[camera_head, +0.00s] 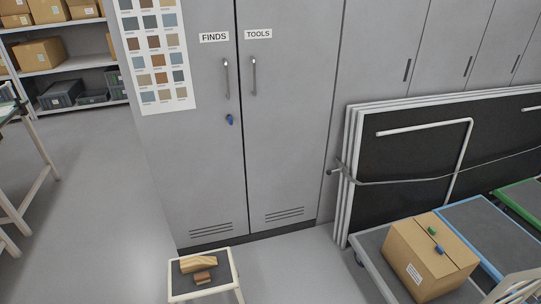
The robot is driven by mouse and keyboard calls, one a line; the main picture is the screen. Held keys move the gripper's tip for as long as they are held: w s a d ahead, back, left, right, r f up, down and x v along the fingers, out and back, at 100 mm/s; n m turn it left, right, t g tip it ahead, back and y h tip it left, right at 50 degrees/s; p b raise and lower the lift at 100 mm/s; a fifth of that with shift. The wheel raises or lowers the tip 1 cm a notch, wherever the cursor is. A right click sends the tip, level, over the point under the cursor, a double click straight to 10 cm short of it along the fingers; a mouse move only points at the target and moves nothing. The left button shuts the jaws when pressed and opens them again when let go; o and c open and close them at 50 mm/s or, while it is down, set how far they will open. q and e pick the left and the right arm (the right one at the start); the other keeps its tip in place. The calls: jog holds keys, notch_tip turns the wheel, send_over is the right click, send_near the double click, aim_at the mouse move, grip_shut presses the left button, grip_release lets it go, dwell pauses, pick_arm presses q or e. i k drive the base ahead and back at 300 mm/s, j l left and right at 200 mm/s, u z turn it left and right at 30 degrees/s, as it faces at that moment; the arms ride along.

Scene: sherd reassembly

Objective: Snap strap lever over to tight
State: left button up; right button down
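A grey strap (405,181) runs across the front of a stack of dark panels with white frames (415,150), which lean at the right against the grey lockers. At the strap's left end a small lever or buckle (338,168) sticks out at the stack's left edge. It is too small to tell whether the lever is over or the strap tight. A bent white tube handle (470,150) shows on the front panel. Neither of my grippers is in view.
A trolley with a cardboard box (432,258) stands in front of the panels. A small stool (174,281) with wooden blocks is at the bottom centre. Cabinets labelled FINDS (195,110) and TOOLS (290,120) stand behind. Floor (95,200) is clear at left and between stool and trolley.

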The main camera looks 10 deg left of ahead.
aim_at(329, 172)
jog(key=i+u, duration=0.2)
jog(key=i, duration=0.35)
jog(key=i+u, duration=0.25)
jog(key=i, duration=0.25)
jog(key=i+l+u, duration=0.2)
jog(key=i, duration=0.35)
